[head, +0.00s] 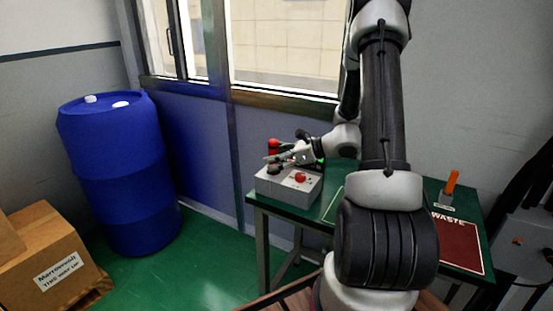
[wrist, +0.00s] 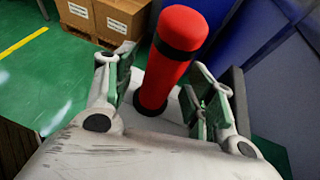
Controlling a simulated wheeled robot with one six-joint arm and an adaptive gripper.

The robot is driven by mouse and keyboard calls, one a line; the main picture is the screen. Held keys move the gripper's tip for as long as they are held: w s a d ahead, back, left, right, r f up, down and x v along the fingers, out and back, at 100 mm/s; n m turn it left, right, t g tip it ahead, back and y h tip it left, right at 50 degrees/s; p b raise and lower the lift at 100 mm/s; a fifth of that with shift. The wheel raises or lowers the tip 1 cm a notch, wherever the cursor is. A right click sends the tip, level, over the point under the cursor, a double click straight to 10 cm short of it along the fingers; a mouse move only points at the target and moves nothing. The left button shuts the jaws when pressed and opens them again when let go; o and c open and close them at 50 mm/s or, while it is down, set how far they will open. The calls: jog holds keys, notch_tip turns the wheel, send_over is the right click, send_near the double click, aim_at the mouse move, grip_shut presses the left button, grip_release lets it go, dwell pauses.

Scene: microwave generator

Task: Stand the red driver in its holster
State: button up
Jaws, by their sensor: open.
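The red driver (wrist: 168,72) is a red cylinder with black bands, seen large in the wrist view. It stands between the two fingers of my gripper (wrist: 160,95), with a finger on each side. The jaws are open and do not grip it. In the head view my gripper (head: 283,157) is over the left end of the green table, and a bit of red (head: 274,144), apparently the driver's top, shows behind it. The driver's lower end meets a pale surface partly hidden by my gripper. I cannot make out an empty holster.
A grey box (head: 276,187) with a red button (head: 300,177) and a dark knob sits at the table's left front. An orange-handled thing (head: 452,183) stands in a small holder at right, near a red WASTE mat (head: 460,248). A blue barrel (head: 118,170) stands left.

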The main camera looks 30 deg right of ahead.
jog(key=v, duration=1.2)
jog(key=s+a+r+n+g+h, duration=0.2)
jog(key=s+a+r+n+g, duration=0.55)
jog(key=s+a+n, duration=0.5)
jog(key=s+d+r+n+t+h, duration=0.2)
jog(key=s+r+n+h, duration=0.5)
jog(key=n, duration=0.7)
jog(key=shift+s+d, duration=0.6)
jog(key=shift+s, duration=0.6)
jog(key=shift+n, duration=0.25)
